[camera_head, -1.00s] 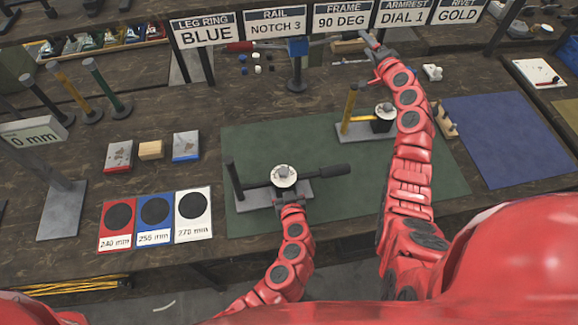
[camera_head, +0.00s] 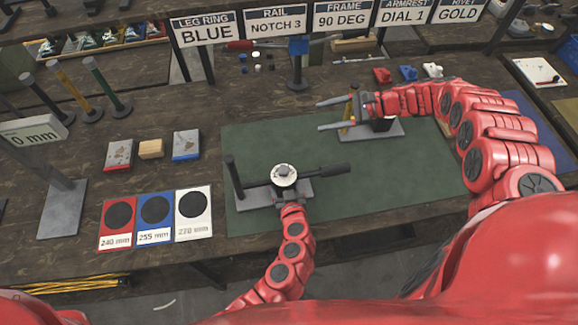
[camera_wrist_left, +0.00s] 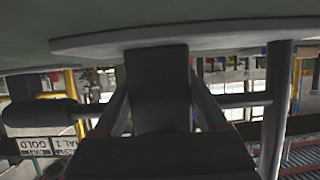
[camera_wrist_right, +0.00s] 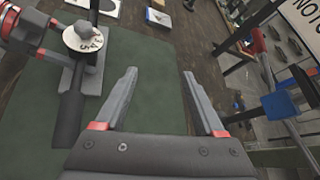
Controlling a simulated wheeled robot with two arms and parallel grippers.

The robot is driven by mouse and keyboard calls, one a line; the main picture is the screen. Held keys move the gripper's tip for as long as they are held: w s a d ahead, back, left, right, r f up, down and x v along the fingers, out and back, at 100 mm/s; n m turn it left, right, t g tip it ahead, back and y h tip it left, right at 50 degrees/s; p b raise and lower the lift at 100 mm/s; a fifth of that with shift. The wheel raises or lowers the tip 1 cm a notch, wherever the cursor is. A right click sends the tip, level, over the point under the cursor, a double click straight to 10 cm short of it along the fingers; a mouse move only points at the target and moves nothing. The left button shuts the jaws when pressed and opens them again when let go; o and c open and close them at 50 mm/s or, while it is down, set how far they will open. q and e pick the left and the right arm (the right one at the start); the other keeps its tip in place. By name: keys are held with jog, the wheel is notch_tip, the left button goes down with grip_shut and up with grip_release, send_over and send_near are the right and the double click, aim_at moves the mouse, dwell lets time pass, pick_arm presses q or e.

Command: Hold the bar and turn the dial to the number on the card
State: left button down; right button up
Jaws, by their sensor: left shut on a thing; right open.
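The fixture's white dial (camera_head: 283,174) with a grey knob sits on a bar (camera_head: 325,170) with a black handle, on the green mat. The dial also shows in the right wrist view (camera_wrist_right: 83,37), with marks too small to read surely. My left gripper (camera_head: 288,203) is at the near side of the fixture, shut on a dark grey part of the bar (camera_wrist_left: 157,85); the exact grip is partly hidden. My right gripper (camera_head: 323,115) is open and empty behind the fixture, its fingers pointing left. The card (camera_head: 404,12) reads "ARMREST DIAL 1".
Red, blue and white small parts (camera_head: 408,73) lie at the back right. Red, blue and white marked pads (camera_head: 155,222) lie left of the green mat (camera_head: 330,215), which is clear at front right.

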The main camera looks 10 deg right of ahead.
aim_at(284, 169)
jog(key=s, duration=0.4)
jog(key=s+a+f+m+g+y, duration=0.1)
jog(key=s, duration=0.3)
jog(key=s+f+m+g, duration=0.1)
jog(key=s, duration=0.3)
jog(key=shift+a+f, duration=0.1)
jog(key=shift+a, duration=0.3)
jog(key=x, duration=1.2)
jog(key=shift+s+a, duration=0.1)
jog(key=shift+s, duration=0.1)
jog(key=shift+r, duration=0.25)
jog(key=shift+c, duration=0.3)
jog(key=shift+g+y, duration=0.3)
grip_shut()
